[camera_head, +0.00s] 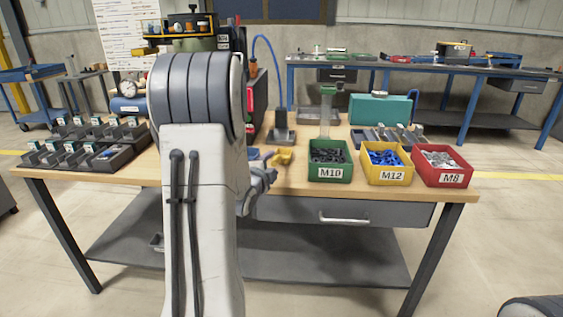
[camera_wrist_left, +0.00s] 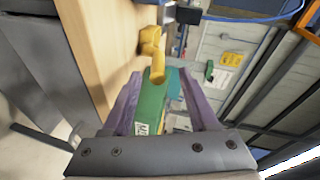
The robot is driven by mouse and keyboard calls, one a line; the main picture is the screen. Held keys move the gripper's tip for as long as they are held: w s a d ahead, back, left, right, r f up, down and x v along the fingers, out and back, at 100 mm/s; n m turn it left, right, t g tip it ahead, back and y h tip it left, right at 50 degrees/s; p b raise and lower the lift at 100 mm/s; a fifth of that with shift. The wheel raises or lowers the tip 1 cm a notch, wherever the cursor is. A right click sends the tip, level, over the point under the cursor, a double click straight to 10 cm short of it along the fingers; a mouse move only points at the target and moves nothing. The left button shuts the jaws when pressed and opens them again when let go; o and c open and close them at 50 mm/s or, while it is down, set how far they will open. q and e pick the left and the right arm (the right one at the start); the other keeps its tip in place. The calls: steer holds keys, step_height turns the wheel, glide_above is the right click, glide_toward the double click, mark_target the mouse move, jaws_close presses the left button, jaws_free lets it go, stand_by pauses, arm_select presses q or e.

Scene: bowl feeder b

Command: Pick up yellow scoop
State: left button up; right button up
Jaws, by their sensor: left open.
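The yellow scoop (camera_head: 282,158) lies on the wooden workbench (camera_head: 300,181), left of the green M10 bin. My left gripper (camera_head: 264,156) is low over the bench's front edge, just left of the scoop and partly hidden by my arm. In the left wrist view, the yellow scoop (camera_wrist_left: 151,56) shows just beyond the open purple fingers of my left gripper (camera_wrist_left: 163,78), near the left fingertip. The gap between the fingers holds no scoop; the green bin (camera_wrist_left: 150,108) shows through it. My right gripper is not in view.
The green M10 bin (camera_head: 330,174), yellow M12 bin (camera_head: 387,176) and red M8 bin (camera_head: 442,180) stand along the front edge. A grey stand (camera_head: 281,134) is behind the scoop. Dark racks of parts (camera_head: 85,158) fill the bench's left end.

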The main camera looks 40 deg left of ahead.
mark_target(277, 157)
arm_select(q)
steer(key=x, duration=0.5)
steer(key=shift+w+a+f, duration=0.1)
steer(key=shift+w+f, duration=0.1)
steer(key=shift+w, duration=0.05)
jaws_close()
